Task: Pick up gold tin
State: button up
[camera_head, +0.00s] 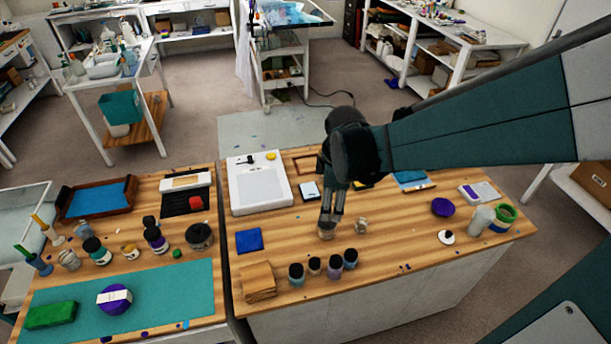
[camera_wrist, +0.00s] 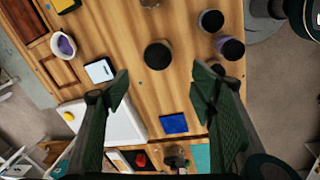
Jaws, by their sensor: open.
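What looks like the gold tin (camera_head: 326,231) is a small, low, round container with a brownish side, standing on the wooden table top in the head view. Its dark round top shows in the wrist view (camera_wrist: 157,54), ahead of the fingertips and between their lines. My gripper (camera_head: 331,214) points down just above it, partly covering it in the head view. In the wrist view my gripper (camera_wrist: 159,80) has its two fingers wide apart, with nothing between them. I cannot tell the exact height gap to the tin.
A small clear cup (camera_head: 361,226) stands close to the right of the tin. Several dark-lidded jars (camera_head: 296,274) stand in front, near a wooden block (camera_head: 258,281). A blue square (camera_head: 249,239) lies to the left. Bare wood is free around the tin's left side.

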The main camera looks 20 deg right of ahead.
aim_at(327, 223)
jog(key=w+f+n, duration=0.1)
jog(key=f, duration=0.1)
jog(key=w+f+n+g, duration=0.1)
jog(key=f+n, duration=0.1)
jog(key=f, duration=0.1)
jog(key=f+n, duration=0.1)
jog(key=f, duration=0.2)
jog(key=shift+w+d+n+g, duration=0.3)
jog(key=shift+w, duration=0.1)
jog(key=shift+f, duration=0.1)
jog(key=shift+f, duration=1.2)
jog(key=shift+f, duration=0.2)
jog(key=shift+s+a+f+b, duration=0.1)
jog(key=shift+f+b, duration=0.45)
jog(key=shift+f, duration=1.9)
jog(key=c, duration=1)
